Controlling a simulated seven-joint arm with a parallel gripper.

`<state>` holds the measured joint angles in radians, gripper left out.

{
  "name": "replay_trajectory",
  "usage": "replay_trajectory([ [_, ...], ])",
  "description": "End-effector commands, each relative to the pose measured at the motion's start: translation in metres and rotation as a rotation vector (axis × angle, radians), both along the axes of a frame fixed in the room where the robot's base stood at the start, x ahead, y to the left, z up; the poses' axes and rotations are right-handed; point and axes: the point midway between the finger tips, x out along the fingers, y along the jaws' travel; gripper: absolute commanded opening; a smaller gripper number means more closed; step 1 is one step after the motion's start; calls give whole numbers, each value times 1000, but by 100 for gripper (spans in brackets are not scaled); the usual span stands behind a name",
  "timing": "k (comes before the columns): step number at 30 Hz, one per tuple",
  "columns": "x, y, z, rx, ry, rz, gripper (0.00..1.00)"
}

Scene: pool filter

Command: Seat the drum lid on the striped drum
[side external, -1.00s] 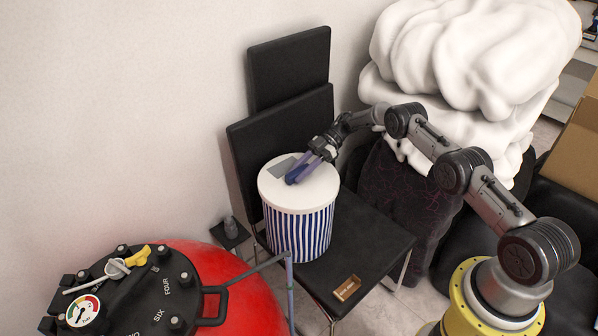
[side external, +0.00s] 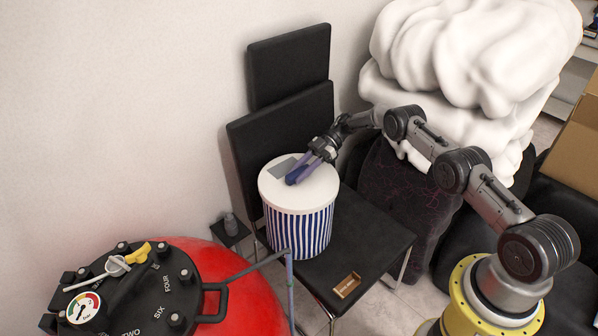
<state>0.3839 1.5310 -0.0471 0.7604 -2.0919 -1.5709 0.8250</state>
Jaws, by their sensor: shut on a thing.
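The striped drum (side external: 300,235), blue and white, stands upright on the black chair seat. The white drum lid (side external: 315,190) lies on top of the drum and covers its opening; it looks level, but I cannot tell whether it is fully down on the rim. My gripper (side external: 296,177) is over the middle of the lid, with its bluish fingers shut at the lid's top. The part they grip is hidden by the fingers. A flat grey patch (side external: 280,167) shows on the lid to the left of the fingers.
The chair's black backrest (side external: 290,70) and the wall stand behind the drum. A small wooden box (side external: 347,286) lies on the front of the seat (side external: 370,240). A red tank (side external: 235,300) with a black top is at lower left. White bulky padding (side external: 470,60) rises behind my arm.

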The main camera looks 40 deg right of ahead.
Motion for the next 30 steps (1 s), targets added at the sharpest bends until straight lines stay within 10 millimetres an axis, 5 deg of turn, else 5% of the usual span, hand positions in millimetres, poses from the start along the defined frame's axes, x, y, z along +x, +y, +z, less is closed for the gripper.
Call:
replay_trajectory([
  [10, 0, 0, -1, 0, 0, 0, 0],
  [11, 0, 0, -1, 0, 0, 0, 35],
  [16, 0, 0, -1, 0, 0, 0, 66],
  [30, 0, -15, 5, -1, -3, -2, 67],
])
